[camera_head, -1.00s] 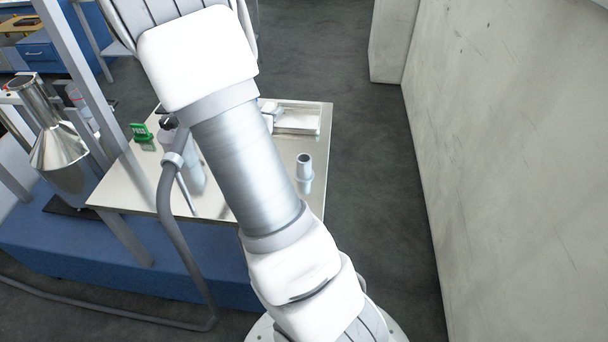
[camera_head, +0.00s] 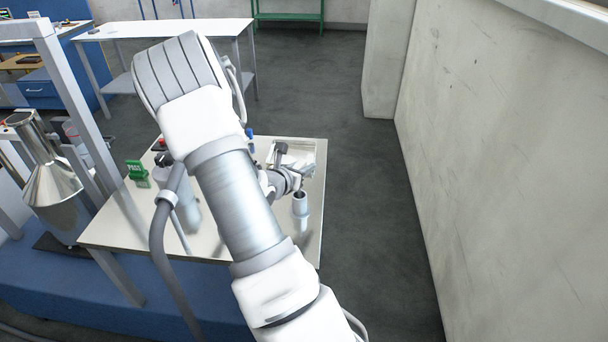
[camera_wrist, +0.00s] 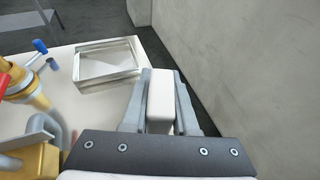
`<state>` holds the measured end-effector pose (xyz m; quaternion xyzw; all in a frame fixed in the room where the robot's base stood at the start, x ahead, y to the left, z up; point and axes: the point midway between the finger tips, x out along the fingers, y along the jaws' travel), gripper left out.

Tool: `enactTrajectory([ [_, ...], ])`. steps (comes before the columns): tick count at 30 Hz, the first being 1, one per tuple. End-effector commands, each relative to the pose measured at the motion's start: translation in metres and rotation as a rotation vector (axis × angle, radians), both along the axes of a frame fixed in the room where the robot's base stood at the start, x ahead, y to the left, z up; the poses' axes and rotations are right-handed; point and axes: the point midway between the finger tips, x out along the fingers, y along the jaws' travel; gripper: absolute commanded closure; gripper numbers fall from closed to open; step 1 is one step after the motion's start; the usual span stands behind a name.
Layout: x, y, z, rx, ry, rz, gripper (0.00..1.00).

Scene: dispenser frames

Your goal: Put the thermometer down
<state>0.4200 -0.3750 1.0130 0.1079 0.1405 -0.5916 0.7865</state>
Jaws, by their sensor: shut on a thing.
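My gripper (camera_wrist: 161,78) is shut on the thermometer (camera_wrist: 160,105), a plain white block with rounded edges, in the wrist view. The thermometer stands out between the two grey fingers. A shallow rectangular metal tray (camera_wrist: 141,68) lies ahead and to the left of the gripper; nothing clear shows in it. In the head view my gripper (camera_head: 281,150) is over the far right part of the metal table, by the tray (camera_head: 321,158). My arm hides part of the table there, and I cannot make out the thermometer clearly.
A grey cup-like holder (camera_head: 300,204) stands upright on the table (camera_head: 120,225). A green sign (camera_head: 137,170) and a pale bottle (camera_head: 187,205) stand left of my arm. Brass fittings (camera_wrist: 28,85) with coloured handles are at left in the wrist view. A concrete wall (camera_head: 490,150) rises at right.

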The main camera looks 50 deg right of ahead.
Motion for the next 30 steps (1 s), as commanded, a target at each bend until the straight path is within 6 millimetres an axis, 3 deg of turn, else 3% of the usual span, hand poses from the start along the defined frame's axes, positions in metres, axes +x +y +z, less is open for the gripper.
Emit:
enactTrajectory([
  [6,0.000,0.000,-0.023,-0.001,0.002,0.001,1.00],
  [18,0.000,0.000,-0.029,-0.001,0.000,0.001,1.00],
  [19,0.000,0.000,-0.028,-0.001,0.000,0.001,0.71],
  [24,0.000,0.000,-0.027,0.000,0.001,0.001,0.43],
  [30,0.000,0.000,-0.027,0.000,0.001,0.001,0.43],
])
